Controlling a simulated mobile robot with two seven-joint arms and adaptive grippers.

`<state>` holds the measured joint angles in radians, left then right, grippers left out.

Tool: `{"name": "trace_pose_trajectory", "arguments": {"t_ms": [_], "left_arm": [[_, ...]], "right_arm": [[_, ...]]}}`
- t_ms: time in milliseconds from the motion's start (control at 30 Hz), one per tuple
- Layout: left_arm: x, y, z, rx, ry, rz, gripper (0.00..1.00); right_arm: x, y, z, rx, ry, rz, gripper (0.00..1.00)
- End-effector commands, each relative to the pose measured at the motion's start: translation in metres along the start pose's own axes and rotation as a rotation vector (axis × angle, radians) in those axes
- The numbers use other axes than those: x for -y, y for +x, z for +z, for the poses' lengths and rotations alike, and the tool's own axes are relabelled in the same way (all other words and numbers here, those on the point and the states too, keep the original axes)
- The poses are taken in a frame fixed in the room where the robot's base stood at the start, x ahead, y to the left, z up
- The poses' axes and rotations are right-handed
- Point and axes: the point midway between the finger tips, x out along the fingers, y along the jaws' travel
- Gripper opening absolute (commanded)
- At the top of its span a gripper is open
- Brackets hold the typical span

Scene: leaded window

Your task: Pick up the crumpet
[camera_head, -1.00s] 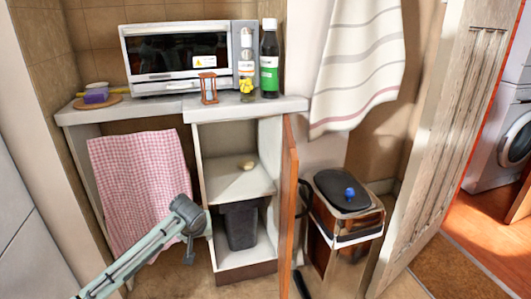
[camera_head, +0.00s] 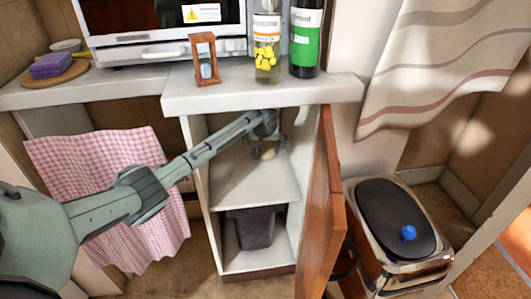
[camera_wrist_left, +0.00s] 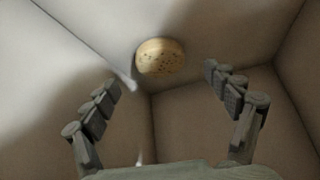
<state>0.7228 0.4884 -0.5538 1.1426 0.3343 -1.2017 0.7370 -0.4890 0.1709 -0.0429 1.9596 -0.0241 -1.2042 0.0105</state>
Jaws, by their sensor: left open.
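The crumpet (camera_head: 268,153) is a small, pale, round piece on the middle shelf (camera_head: 250,187) of the open white cupboard. In the left wrist view the crumpet (camera_wrist_left: 160,57) is pale yellow with dark specks and lies ahead, between the lines of the two fingers. My left gripper (camera_head: 264,150) reaches into the cupboard from the left, just above and around the crumpet in the head view. In the left wrist view the left gripper (camera_wrist_left: 170,85) has its fingers wide apart with nothing between the tips. My right gripper does not show.
The cupboard door (camera_head: 322,210) stands open on the right. The worktop (camera_head: 250,92) runs close above my arm. A dark bin (camera_head: 253,228) stands on the lower shelf. An hourglass (camera_head: 205,60) and bottles (camera_head: 305,40) stand on the worktop. A pedal bin (camera_head: 395,230) stands at right.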

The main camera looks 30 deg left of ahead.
Motion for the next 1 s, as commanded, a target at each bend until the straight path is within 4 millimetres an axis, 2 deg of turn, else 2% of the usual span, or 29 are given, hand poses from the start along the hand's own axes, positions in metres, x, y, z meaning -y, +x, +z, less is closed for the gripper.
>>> {"name": "trace_pose_trajectory", "arguments": {"t_ms": [67,300,667,1000], "left_arm": [[0.000,0.010,-0.002,0.002,-0.002,-0.002,0.86],[0.000,0.044,-0.003,-0.001,-0.002,-0.001,0.86],[0.000,0.051,-0.003,-0.002,0.000,0.000,0.85],[0.001,0.051,-0.003,-0.001,-0.001,-0.001,0.43]], "right_arm": [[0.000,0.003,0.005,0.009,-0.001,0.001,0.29],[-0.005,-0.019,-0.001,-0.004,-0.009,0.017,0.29],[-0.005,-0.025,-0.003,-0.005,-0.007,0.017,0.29],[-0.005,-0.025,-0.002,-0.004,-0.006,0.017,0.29]]}}
